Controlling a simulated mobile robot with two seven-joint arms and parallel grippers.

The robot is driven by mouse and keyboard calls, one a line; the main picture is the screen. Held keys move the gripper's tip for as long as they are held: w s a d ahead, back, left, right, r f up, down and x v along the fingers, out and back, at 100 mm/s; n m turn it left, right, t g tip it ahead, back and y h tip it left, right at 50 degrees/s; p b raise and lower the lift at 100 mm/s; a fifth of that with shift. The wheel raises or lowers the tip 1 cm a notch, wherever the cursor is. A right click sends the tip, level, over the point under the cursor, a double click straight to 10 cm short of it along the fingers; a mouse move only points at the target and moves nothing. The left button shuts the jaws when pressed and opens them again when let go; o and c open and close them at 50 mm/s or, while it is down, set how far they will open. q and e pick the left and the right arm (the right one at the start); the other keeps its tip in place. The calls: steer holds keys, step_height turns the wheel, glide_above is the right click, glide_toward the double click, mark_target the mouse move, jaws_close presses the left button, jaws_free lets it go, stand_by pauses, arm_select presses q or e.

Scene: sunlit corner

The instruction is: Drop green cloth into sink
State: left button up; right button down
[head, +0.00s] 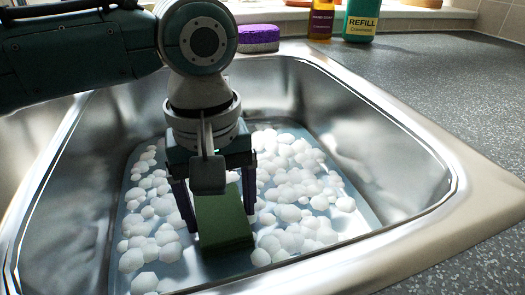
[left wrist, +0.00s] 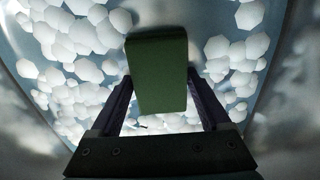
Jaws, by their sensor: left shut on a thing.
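The green cloth (head: 223,220) looks like a folded rectangular block. My left gripper (head: 216,205) points down over the sink (head: 420,130) and is shut on the cloth, with a finger on either side. In the left wrist view the cloth (left wrist: 158,72) sits between the fingertips of the left gripper (left wrist: 160,90). The cloth is above or at the water with white foam balls; the exact height is hard to tell. The upper part of the cloth is partly hidden by the gripper in the head view. My right gripper is not in view.
White foam balls (head: 290,185) float in the sink water around the cloth. A purple sponge (head: 258,36), an orange soap bottle (head: 321,18) and a green refill bottle (head: 362,20) stand behind the sink. The grey speckled counter (head: 450,75) on the right is clear.

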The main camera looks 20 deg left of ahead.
arm_select(q)
steer(key=shift+d, duration=0.1)
steer(key=shift+f, duration=0.2)
steer(key=shift+f, duration=0.35)
steer(key=o, duration=1.2)
